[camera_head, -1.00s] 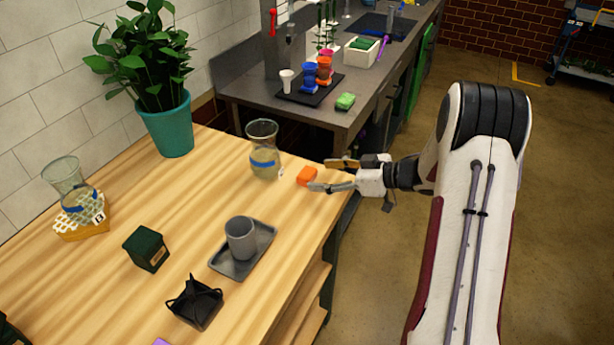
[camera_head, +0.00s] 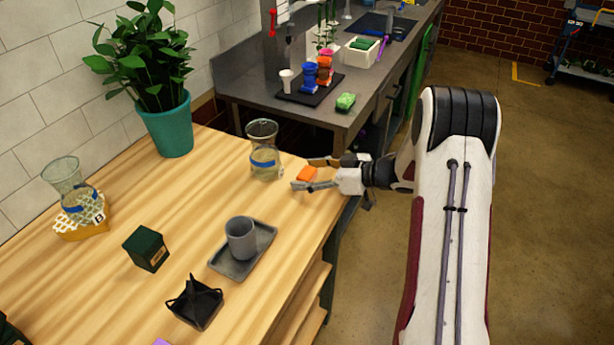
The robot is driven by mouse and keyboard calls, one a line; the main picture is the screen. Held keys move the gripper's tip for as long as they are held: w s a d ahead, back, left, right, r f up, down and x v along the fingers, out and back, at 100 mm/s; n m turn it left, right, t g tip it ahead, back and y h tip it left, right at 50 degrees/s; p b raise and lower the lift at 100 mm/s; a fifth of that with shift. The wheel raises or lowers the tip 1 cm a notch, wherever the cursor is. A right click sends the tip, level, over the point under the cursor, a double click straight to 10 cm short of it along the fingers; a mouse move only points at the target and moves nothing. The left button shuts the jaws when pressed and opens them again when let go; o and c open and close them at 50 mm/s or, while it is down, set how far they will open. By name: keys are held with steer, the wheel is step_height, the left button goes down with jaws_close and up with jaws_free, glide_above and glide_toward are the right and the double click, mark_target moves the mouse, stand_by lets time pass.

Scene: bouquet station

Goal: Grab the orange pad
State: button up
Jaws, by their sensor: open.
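The orange pad (camera_head: 306,173) is a small block lying on the wooden table near its right edge, just right of a glass vase. My gripper (camera_head: 301,174) reaches in from the right and is open. One finger is on the far side of the pad and the other on the near side, so the pad sits between the fingers near their tips. I cannot tell whether either finger touches it.
The glass vase (camera_head: 265,158) with a blue band stands close left of my fingertips. A grey cup (camera_head: 241,238) on a grey tray (camera_head: 262,247), a dark green box (camera_head: 146,248) and a black holder (camera_head: 195,303) are nearer.

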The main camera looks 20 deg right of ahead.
mark_target(309, 173)
steer(key=c, duration=1.1)
steer(key=shift+r, duration=0.1)
steer(key=shift+r, duration=4.9)
